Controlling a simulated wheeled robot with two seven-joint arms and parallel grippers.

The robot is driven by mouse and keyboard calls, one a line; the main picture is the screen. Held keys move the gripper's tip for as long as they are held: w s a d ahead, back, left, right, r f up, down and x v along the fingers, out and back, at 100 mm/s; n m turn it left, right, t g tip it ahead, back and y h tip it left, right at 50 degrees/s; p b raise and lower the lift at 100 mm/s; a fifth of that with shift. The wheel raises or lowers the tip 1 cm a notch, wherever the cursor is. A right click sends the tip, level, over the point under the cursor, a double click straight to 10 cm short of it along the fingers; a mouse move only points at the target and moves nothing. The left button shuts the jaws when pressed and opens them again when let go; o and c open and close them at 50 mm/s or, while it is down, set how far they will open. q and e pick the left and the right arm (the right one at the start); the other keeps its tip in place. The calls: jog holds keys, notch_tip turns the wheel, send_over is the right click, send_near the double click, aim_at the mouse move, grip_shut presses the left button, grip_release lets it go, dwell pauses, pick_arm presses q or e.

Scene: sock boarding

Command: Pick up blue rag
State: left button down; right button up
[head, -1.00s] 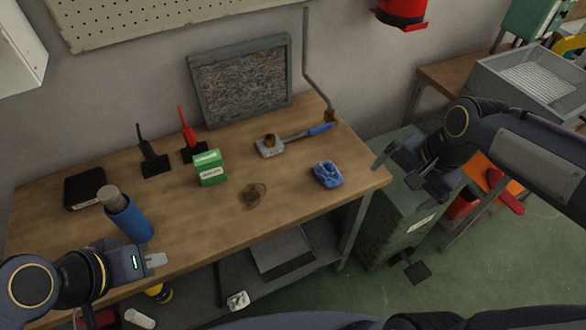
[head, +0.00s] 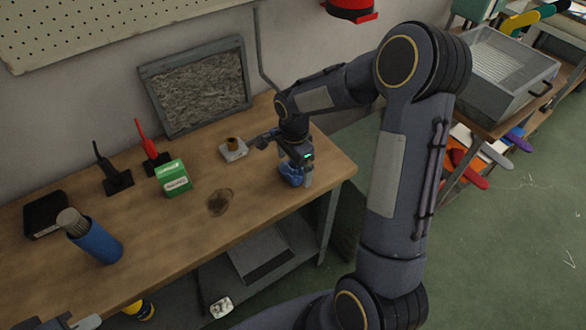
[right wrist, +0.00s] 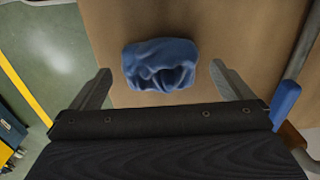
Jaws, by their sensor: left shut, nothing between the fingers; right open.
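The crumpled blue rag (head: 290,174) lies on the wooden workbench (head: 165,245) near its right end, partly hidden by my right gripper (head: 302,176) in the head view. In the right wrist view the rag (right wrist: 160,66) sits between the two spread fingers of my right gripper (right wrist: 161,70), with a gap on each side. The right gripper is open and holds nothing. My left gripper (head: 86,322) shows only in part at the bottom left edge of the head view, shut and empty, well away from the rag.
A blue cylinder with a grey cap (head: 94,239), a green box (head: 174,178), a black box (head: 46,213) and a small metal block (head: 233,150) stand on the bench. A tool's blue handle (right wrist: 285,102) lies right of the gripper.

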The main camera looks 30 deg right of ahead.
jog(key=shift+f, duration=0.65)
jog(key=c, duration=1)
jog(key=shift+c, duration=0.2)
jog(key=shift+r, duration=0.15)
jog(key=shift+r, duration=0.55)
jog(key=s+a+r+b, duration=0.1)
jog(key=s+a+r, duration=0.6)
jog(key=s+r, duration=0.4)
jog(key=shift+s+a+r+b, duration=0.3)
jog(key=shift+s+a+r, duration=0.05)
jog(key=shift+s+a, duration=0.05)
